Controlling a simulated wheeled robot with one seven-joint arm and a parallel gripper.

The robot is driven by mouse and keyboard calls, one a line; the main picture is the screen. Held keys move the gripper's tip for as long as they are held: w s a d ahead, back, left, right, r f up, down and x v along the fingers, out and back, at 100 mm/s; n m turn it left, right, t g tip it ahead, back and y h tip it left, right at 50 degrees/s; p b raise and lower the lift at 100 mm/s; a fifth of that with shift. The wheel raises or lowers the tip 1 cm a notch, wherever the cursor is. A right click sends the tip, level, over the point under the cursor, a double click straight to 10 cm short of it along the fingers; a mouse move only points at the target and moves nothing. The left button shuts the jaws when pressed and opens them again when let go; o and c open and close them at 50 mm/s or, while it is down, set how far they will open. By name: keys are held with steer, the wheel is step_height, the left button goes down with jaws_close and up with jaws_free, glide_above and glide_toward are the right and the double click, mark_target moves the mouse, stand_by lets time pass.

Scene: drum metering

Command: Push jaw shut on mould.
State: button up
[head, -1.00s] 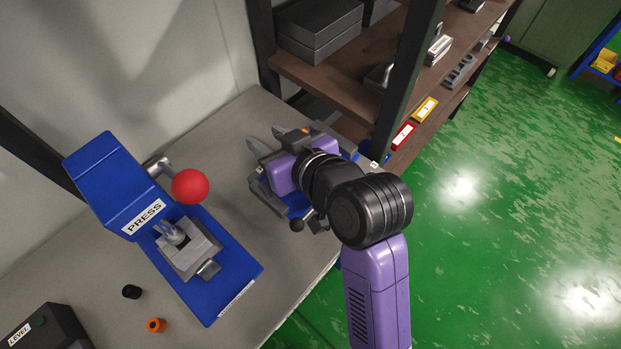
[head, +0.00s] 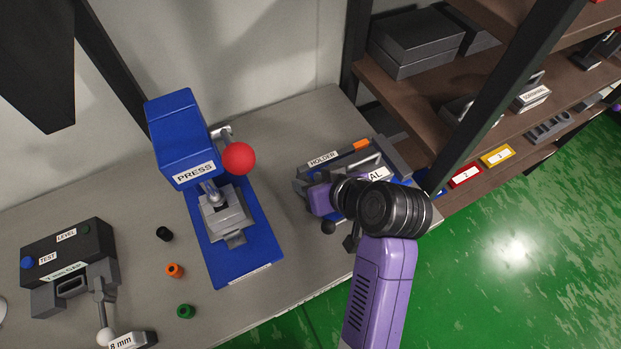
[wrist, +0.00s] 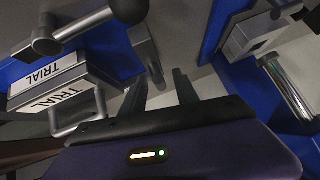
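The blue holder, labelled HOLDER (head: 323,159), lies on the bench right of the press. The grey mould with a white TRIAL label (head: 377,174) and a handle sits in it; in the wrist view the mould (wrist: 47,84) is at the left. A grey upright piece, apparently the jaw (wrist: 147,48), stands just beyond my fingertips in the wrist view. My gripper (wrist: 160,85) has its two dark fingers apart with nothing between them. In the head view my purple gripper body is at the holder's left front, fingers hidden. I cannot tell whether a finger touches the jaw.
A dark ball-ended lever (wrist: 46,42) is close by at the holder's front. The blue press (head: 240,265) with its red knob (head: 239,158) stands left of my gripper. A shelf (head: 405,80) rises behind right. Small coloured caps lie left on the bench.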

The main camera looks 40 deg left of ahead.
steer(key=shift+a+f, duration=0.2)
steer(key=shift+f, duration=0.05)
jaws_close()
steer(key=shift+a, duration=0.1)
